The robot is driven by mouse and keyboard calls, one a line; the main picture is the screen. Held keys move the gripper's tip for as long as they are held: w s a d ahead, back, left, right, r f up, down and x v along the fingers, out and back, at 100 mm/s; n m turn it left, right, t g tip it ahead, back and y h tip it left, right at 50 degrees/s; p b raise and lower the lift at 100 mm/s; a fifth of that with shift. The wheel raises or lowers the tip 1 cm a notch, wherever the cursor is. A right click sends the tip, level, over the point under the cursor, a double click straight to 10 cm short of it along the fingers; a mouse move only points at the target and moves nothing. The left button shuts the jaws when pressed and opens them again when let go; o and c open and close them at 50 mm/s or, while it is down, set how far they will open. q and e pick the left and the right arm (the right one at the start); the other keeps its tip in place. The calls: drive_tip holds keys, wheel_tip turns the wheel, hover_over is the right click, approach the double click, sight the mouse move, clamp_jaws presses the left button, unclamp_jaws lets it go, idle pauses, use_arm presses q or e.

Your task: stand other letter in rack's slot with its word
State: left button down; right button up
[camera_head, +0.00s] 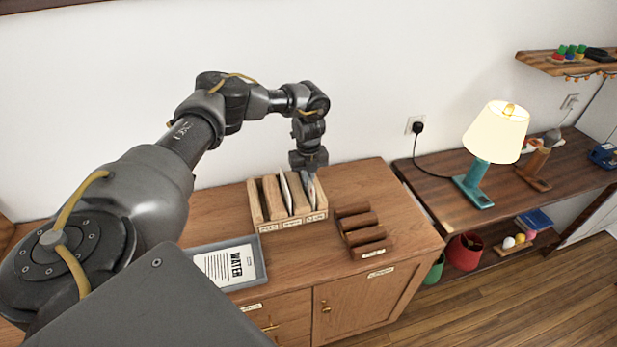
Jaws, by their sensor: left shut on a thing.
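A wooden letter rack (291,221) with upright dividers and small word labels along its front stands on the cabinet top near the wall. The label words are too small to read. My left gripper (309,172) points down over the rack's right part and is shut on a pale letter (309,188), which stands upright at the rack's right-hand slot. I cannot tell whether its lower edge touches the slot floor. Another white letter (286,194) stands a little tilted in a slot to its left. A letter reading WATER (226,267) lies in a grey tray (262,265). My right gripper is not in view.
A dark brown slatted wooden holder (365,236) stands right of the rack. A lit lamp (483,175) stands on the side table (445,185). Bare cabinet top (290,262) lies between tray and holder. The wall is close behind the rack.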

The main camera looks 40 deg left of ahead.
use_arm(q)
drive_tip(key=shift+f, duration=0.2)
drive_tip(key=c, duration=1.5)
unclamp_jaws()
drive_tip(key=shift+r, duration=0.1)
wheel_tip(320, 180, up, 9)
drive_tip(key=p, duration=0.7)
drive_tip(key=shift+p, duration=0.35)
